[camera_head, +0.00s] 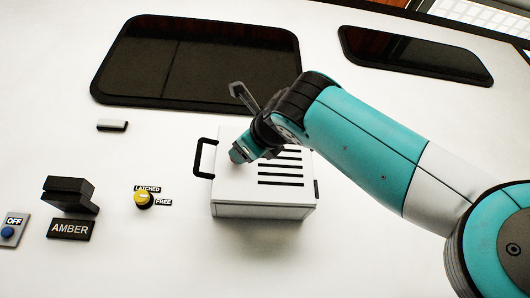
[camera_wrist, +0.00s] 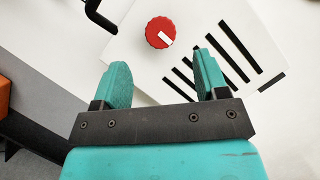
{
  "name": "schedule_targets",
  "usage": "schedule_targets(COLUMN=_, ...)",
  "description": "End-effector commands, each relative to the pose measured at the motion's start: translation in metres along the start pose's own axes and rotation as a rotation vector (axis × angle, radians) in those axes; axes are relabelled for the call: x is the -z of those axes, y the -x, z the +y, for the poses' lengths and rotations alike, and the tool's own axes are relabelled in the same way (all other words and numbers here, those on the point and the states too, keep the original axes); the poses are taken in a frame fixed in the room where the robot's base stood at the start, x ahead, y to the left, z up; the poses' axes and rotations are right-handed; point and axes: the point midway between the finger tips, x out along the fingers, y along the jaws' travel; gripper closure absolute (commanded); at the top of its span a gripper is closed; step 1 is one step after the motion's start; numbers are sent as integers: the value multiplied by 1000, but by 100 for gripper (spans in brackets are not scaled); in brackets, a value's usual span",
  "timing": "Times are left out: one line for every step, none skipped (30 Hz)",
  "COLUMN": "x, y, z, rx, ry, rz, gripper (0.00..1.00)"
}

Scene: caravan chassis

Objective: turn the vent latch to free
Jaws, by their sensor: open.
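A white box (camera_head: 263,209) with black vent slots hangs on the white wall in the middle of the head view. In the wrist view a round red knob (camera_wrist: 160,32) with a white mark pointing to the lower right sits beside the slots (camera_wrist: 237,48); my arm hides it in the head view. A yellow knob (camera_head: 143,201) is on the wall left of the box, with labels LATCHED above it and FREE at its right. Its pointer direction is too small to tell. My gripper (camera_head: 240,153) is open and empty in front of the box; its teal fingers (camera_wrist: 163,70) stand apart, below the red knob in the wrist view.
A black handle (camera_head: 203,158) sticks out from the box's left side. A black hooded unit (camera_head: 69,193), an AMBER sign (camera_head: 71,229) and a blue button (camera_head: 8,232) marked OFF are at lower left. Dark windows (camera_head: 198,60) are above. The wall below the box is bare.

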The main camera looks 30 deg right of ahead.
Motion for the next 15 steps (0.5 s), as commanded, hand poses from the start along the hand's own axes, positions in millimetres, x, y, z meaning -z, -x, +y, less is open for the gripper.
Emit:
schedule_targets(x=1, y=16, z=4, rx=-3, ry=-5, rz=-7, gripper=33)
schedule_targets(x=0, y=24, z=4, rx=-2, ry=-6, rz=-8, gripper=33)
schedule_targets(x=1, y=34, z=4, rx=-3, ry=-6, rz=-8, gripper=33)
schedule_targets(x=2, y=41, z=4, rx=-5, ry=-5, rz=-7, gripper=33)
schedule_targets(x=0, y=46, z=3, rx=-3, ry=-5, rz=-8, gripper=33)
schedule_targets(x=-1, y=54, z=2, rx=-3, ry=-5, rz=-8, gripper=33)
schedule_targets(x=0, y=59, z=2, rx=-3, ry=-5, rz=-7, gripper=33)
schedule_targets(x=0, y=64, z=2, rx=-3, ry=-5, rz=-5, gripper=33)
schedule_targets(x=0, y=70, z=2, rx=-4, ry=-4, rz=-5, gripper=33)
schedule_targets(x=-1, y=73, z=1, rx=-3, ry=-4, rz=-6, gripper=33)
schedule_targets(x=-1, y=76, z=1, rx=-2, ry=-4, rz=-5, gripper=33)
schedule_targets(x=-1, y=80, z=1, rx=-2, ry=-3, rz=-5, gripper=33)
schedule_targets(x=-1, y=82, z=1, rx=-1, ry=-4, rz=-4, gripper=33)
schedule_targets(x=-1, y=84, z=1, rx=0, ry=-3, rz=-4, gripper=33)
schedule_targets(x=0, y=87, z=0, rx=-1, ry=-2, rz=-2, gripper=33)
